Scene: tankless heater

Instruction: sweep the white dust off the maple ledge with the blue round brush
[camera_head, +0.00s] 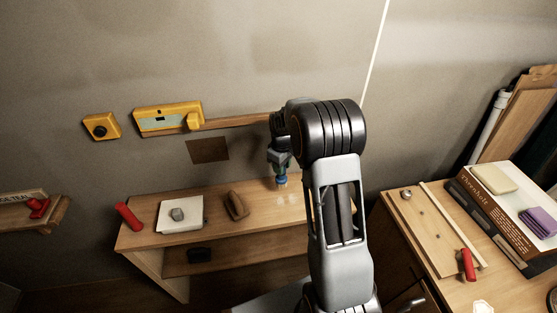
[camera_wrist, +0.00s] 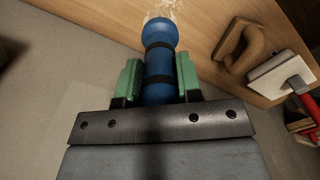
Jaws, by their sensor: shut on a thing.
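My gripper (camera_wrist: 159,82) is shut on the blue round brush (camera_wrist: 160,62), whose handle sits between the two green finger pads in the wrist view. In the head view the blue end of the brush (camera_head: 282,180) points down over the maple ledge (camera_head: 225,183), beside my dark arm links. The same dust shows as a pale patch in the head view (camera_head: 287,197) under the brush. My arm hides the right end of the ledge. I cannot tell whether the bristles touch the wood.
Yellow devices (camera_head: 168,118) hang on the wall behind.

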